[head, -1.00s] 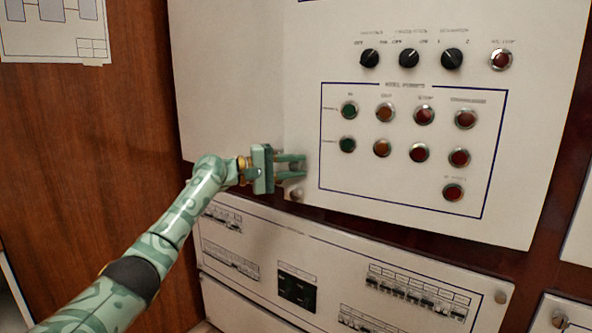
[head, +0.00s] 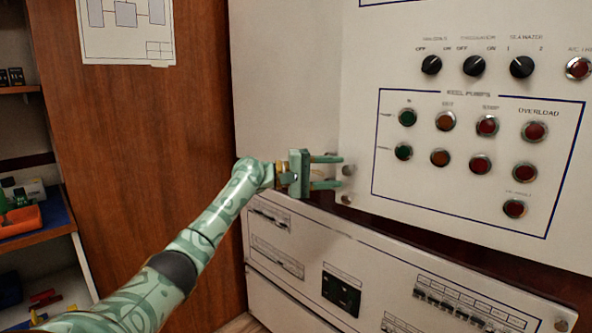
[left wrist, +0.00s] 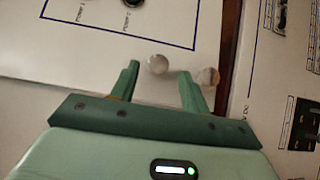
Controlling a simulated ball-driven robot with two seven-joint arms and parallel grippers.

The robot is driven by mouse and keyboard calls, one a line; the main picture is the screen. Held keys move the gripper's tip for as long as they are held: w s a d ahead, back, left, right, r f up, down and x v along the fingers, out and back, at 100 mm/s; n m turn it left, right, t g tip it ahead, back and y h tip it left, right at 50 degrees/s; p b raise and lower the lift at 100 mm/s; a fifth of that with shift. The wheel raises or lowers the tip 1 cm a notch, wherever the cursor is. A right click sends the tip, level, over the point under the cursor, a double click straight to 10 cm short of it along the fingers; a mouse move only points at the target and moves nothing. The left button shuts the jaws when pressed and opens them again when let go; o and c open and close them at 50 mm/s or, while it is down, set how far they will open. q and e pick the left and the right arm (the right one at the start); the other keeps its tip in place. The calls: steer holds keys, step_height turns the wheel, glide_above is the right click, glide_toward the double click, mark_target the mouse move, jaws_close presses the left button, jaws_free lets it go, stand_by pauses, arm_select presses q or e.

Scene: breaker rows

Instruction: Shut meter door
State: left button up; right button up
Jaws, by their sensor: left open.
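My left gripper (head: 341,172) is open and empty, with its two green fingers pointing right at the lower left corner of a white panel (head: 360,120) with lamps and switches. A small round knob (head: 348,170) shows at the fingertips, and a second knob (head: 346,198) sits just below them. In the left wrist view, one knob (left wrist: 157,64) appears between the open fingers (left wrist: 160,80) and the other knob (left wrist: 207,76) lies by the right fingertip. Contact cannot be told. No label marks which panel is the meter door. My right gripper is out of view.
A blank white surface (head: 285,90) adjoins the panel on its left. A lower breaker panel (head: 310,235) lies beneath. A brown wooden wall (head: 150,170) stands at left, with a paper diagram (head: 125,30). Shelves with an orange bin (head: 20,222) are at far left.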

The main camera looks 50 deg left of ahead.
arm_select(q)
steer(key=p+v, duration=0.3)
steer(key=v, duration=0.9)
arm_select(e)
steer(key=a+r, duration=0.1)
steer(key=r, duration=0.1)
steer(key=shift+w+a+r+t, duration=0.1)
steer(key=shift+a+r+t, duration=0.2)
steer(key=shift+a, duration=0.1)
arm_select(q)
steer(key=shift+d, duration=0.1)
